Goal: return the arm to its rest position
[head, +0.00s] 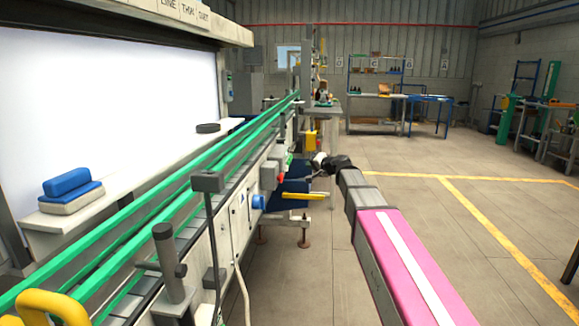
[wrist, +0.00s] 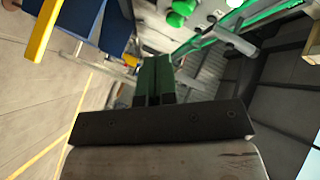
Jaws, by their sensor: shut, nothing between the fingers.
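My gripper (wrist: 154,72) shows in the wrist view with its two dark green fingers together and nothing between them. In the head view my arm, with a pink link and a white stripe, reaches forward from the lower right. Its far end is beside the right side of the conveyor (head: 190,200), over a blue surface (head: 290,186). The fingers are too small and covered to make out in the head view. I cannot tell from the head view how far the gripper is from the conveyor's side.
Green rails (head: 170,165) run along the conveyor, with a post and sensor box (head: 207,182) standing close by. A yellow bar (head: 303,195) juts out below my arm's end; it also shows in the wrist view (wrist: 43,28). The floor (head: 440,230) to the right is clear.

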